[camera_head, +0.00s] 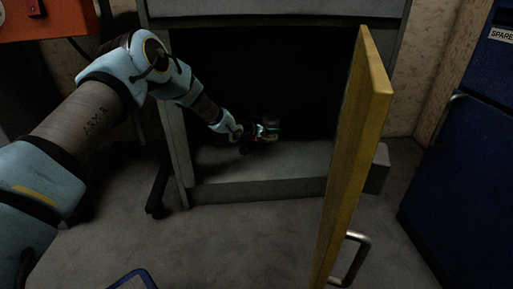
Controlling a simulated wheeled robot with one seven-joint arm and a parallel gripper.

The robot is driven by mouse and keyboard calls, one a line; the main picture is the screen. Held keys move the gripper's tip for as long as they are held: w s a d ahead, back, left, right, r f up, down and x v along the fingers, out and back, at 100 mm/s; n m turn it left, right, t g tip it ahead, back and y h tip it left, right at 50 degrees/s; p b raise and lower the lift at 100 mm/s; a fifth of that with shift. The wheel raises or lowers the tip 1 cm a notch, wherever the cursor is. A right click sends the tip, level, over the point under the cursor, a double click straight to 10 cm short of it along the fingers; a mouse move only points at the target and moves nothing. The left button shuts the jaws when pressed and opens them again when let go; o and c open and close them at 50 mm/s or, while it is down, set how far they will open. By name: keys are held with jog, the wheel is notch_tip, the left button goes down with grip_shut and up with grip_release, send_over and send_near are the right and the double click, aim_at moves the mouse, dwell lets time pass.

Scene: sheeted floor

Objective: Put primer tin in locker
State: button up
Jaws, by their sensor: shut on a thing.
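The locker (260,190) is a grey cabinet with a dark interior. Its yellow door (352,150) stands open toward me on the right, with a metal handle on its outer side. My arm reaches in from the left through the opening. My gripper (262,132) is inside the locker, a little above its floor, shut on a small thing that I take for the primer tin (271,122). The tin is dark and small in this view, and the gripper hides part of it. I cannot tell whether it touches the locker floor.
A blue cabinet (460,160) with a "SPARE" label stands on the right. An orange-red box (45,20) is at the upper left. A blue-edged thing (133,280) shows at the bottom. Open grey floor lies in front of the locker.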

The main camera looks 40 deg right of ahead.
notch_tip(320, 180, down, 9)
jog(key=b, duration=0.5)
jog(key=shift+f, duration=0.2)
jog(key=shift+f, duration=0.1)
jog(key=o, duration=1.6)
jog(key=shift+a, duration=0.15)
jog(key=p+v, duration=0.2)
jog(key=v, duration=0.1)
jog(key=p+v, duration=0.2)
jog(key=v, duration=0.2)
jog(key=p+v, duration=0.2)
jog(key=v, duration=0.1)
jog(key=shift+w+a+r, duration=0.1)
jog(key=shift+r, duration=0.25)
jog(key=shift+a+r, duration=0.15)
jog(key=shift+a, duration=0.6)
